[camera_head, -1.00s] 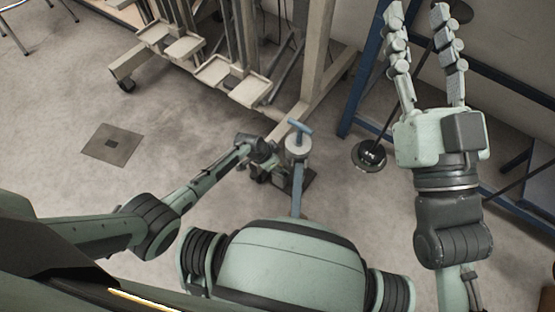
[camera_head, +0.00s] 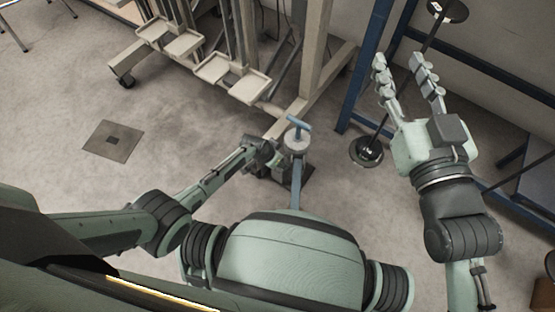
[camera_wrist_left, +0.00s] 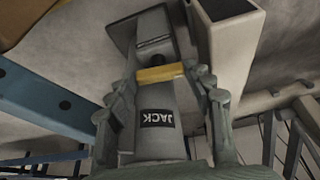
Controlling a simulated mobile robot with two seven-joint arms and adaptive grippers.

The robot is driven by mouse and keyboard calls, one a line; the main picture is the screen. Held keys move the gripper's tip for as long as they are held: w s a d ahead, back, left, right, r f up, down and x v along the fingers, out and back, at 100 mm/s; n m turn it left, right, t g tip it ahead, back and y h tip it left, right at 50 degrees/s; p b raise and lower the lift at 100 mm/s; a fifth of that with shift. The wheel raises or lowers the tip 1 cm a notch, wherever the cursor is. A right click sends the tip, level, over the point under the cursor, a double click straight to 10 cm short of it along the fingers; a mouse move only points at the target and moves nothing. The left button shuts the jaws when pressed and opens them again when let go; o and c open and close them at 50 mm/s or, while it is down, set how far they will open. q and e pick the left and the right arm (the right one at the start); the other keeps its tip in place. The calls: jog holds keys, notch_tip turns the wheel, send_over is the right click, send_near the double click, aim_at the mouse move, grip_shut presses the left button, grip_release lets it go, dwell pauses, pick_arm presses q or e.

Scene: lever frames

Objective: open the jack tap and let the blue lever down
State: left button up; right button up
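The jack (camera_head: 297,143) stands on the floor at the centre of the head view, with the blue lever (camera_head: 297,185) reaching from it toward my body. In the left wrist view the grey jack body (camera_wrist_left: 158,105) bears an upside-down JACK label. The yellow tap (camera_wrist_left: 160,73) sits on it, between the fingertips of my left gripper (camera_wrist_left: 167,72). The fingers are spread on either side, and I see a gap at the right finger. In the head view this gripper (camera_head: 263,150) is small, beside the jack. My right gripper (camera_head: 403,70) is open and empty, at the right.
A beige frame with trays (camera_head: 247,88) stands behind the jack. A blue rack post (camera_head: 367,65) and a bar with dark round weights (camera_head: 366,151) are at the right, near my right gripper. A floor plate (camera_head: 113,142) lies left. The floor between is clear.

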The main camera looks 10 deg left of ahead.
aim_at(286, 139)
pick_arm(q)
jog(key=o, duration=0.4)
